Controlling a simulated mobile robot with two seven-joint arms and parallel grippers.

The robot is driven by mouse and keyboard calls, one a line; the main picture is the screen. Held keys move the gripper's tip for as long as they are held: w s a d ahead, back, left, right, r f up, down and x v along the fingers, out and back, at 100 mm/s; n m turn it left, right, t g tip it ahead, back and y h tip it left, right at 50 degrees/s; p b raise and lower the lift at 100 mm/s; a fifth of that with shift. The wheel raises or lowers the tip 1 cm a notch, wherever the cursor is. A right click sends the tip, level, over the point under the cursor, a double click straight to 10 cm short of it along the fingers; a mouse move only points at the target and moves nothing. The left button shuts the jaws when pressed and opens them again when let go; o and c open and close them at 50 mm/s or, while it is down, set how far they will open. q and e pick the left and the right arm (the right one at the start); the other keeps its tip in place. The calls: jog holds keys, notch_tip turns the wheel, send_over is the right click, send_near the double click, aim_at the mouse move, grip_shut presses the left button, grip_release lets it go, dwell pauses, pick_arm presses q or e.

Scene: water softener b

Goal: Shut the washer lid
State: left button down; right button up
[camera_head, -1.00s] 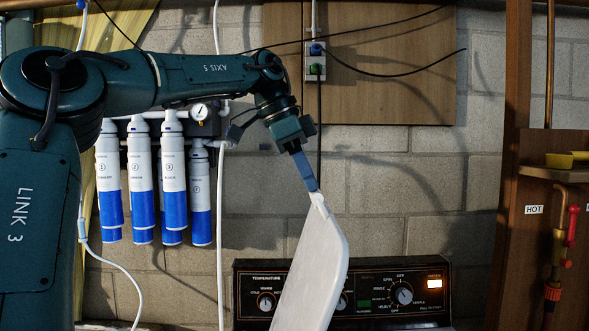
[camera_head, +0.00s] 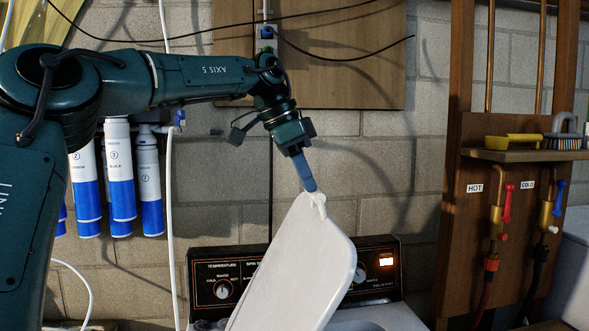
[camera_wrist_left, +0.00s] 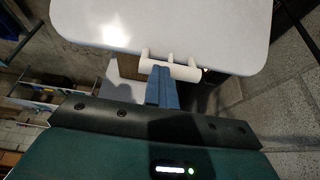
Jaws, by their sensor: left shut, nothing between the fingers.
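The white washer lid (camera_head: 296,270) stands raised and tilted in front of the control panel in the head view. My left gripper (camera_head: 309,184) is at the lid's upper edge, its blue fingers shut beside the small white handle (camera_head: 318,203). In the left wrist view the lid (camera_wrist_left: 165,30) fills the top, and the closed fingers (camera_wrist_left: 160,88) meet or overlap the handle bar (camera_wrist_left: 170,67); nothing is between them. I cannot tell whether they press on it. The washer (camera_head: 375,318) shows below, partly hidden by the lid. My right gripper is not in view.
The washer's black control panel (camera_head: 222,289) stands behind the lid. Blue and white filter cylinders (camera_head: 120,180) hang on the wall at left.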

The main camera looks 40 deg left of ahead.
pick_arm(q)
jog(key=f, duration=0.2)
jog(key=shift+w+a+f+g, duration=0.25)
jog(key=shift+w+f+g, duration=0.05)
jog(key=shift+w, duration=0.1)
jog(key=shift+w+a+f, duration=0.15)
jog(key=shift+w+a, duration=0.25)
jog(key=shift+w, duration=0.05)
jog(key=shift+s+d+r, duration=0.15)
jog(key=shift+d+r, duration=0.15)
jog(key=shift+d, duration=0.15)
jog(key=shift+w+d+f, duration=0.45)
jog(key=shift+w+f, duration=0.2)
jog(key=w+d+f, duration=0.6)
jog(key=w+d, duration=0.1)
jog(key=shift+f, duration=0.25)
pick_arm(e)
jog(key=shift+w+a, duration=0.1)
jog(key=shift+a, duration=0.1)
